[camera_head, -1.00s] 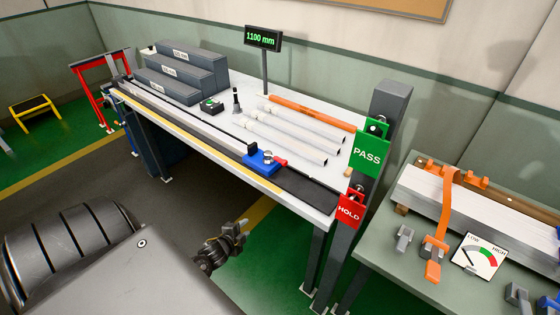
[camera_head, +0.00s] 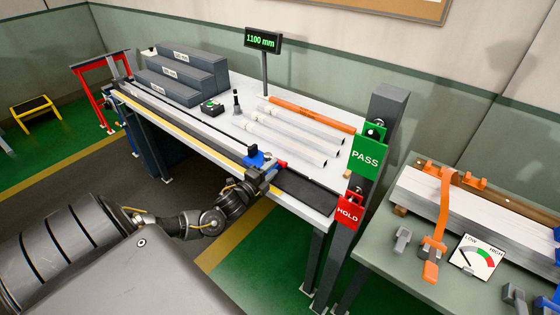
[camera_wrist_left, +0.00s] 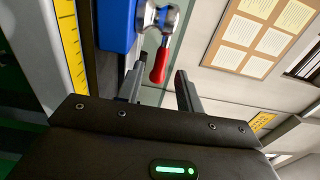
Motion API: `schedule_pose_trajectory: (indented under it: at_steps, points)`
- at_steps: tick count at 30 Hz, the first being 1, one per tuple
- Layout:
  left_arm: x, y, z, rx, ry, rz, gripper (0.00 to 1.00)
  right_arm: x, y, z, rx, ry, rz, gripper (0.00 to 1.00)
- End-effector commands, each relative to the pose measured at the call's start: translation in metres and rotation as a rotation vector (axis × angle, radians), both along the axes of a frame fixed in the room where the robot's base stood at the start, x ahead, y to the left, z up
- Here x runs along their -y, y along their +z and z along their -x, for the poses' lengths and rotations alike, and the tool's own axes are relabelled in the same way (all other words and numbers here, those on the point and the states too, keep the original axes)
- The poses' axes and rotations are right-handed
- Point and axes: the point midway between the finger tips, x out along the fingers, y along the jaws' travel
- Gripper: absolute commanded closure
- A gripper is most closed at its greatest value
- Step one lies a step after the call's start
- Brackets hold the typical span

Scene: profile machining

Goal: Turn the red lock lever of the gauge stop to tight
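The blue gauge stop (camera_head: 254,160) sits on the black rail along the bench's front edge. My left gripper partly hides it in the head view. Its red lock lever (camera_head: 282,164) sticks out to the right. In the left wrist view, the blue block (camera_wrist_left: 117,22) is at the top, with a silver pivot beside it and the red lever (camera_wrist_left: 158,68) hanging down. My left gripper (camera_head: 268,175) is at the stop's front side. In the left wrist view its two fingers (camera_wrist_left: 160,91) are apart, with the lever's red end just beyond and between them. Contact cannot be told. My right gripper is not in view.
A display (camera_head: 262,40) reads 1100 mm. Pale profiles and an orange bar (camera_head: 310,113) lie on the bench behind the rail. A grey post (camera_head: 388,110) with green PASS and red HOLD signs stands at the bench's right end. A second table (camera_head: 400,270) is to the right.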

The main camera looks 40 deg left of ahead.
Motion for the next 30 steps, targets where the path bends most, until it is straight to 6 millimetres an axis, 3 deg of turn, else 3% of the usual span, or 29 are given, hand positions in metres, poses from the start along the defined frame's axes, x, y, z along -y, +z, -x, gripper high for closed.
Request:
schedule_pose_trajectory:
  at_steps: [3,9,20,29,30]
  points:
    - [-0.001,0.003,-0.022,0.002,0.002,0.002,0.64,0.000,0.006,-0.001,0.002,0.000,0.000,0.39]
    - [-0.001,0.001,-0.043,0.000,0.002,0.001,0.64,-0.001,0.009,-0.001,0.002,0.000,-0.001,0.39]
    - [-0.002,0.000,-0.048,-0.001,0.001,0.001,0.64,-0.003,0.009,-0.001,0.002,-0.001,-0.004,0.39]
    - [-0.001,-0.001,-0.048,-0.001,0.001,0.001,1.00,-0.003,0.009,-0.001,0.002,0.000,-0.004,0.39]
    - [-0.001,-0.001,-0.048,-0.001,0.001,0.001,1.00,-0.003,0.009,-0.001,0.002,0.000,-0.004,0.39]
